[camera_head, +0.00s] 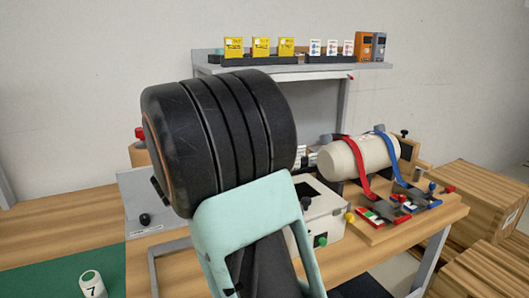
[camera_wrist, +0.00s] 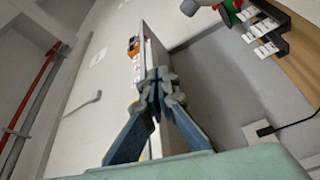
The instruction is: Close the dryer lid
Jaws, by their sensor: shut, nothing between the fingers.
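My gripper (camera_wrist: 157,88) shows in the wrist view with its two blue-grey fingers closed together and nothing between them. Behind the fingertips stands a grey panel (camera_wrist: 172,55), seen at a steep angle; I cannot tell whether they touch it. In the head view my arm covers the middle, and my fingers do not show. No part is clearly the dryer or its lid. A white box (camera_head: 322,207) with coloured knobs on the workbench is partly hidden behind my arm, so a lid there cannot be made out.
A beige cylinder (camera_head: 357,158) with red and blue straps lies on a wooden board at the right. A grey shelf (camera_head: 300,72) behind carries small boxes. Wooden crates (camera_head: 485,200) stand at the right.

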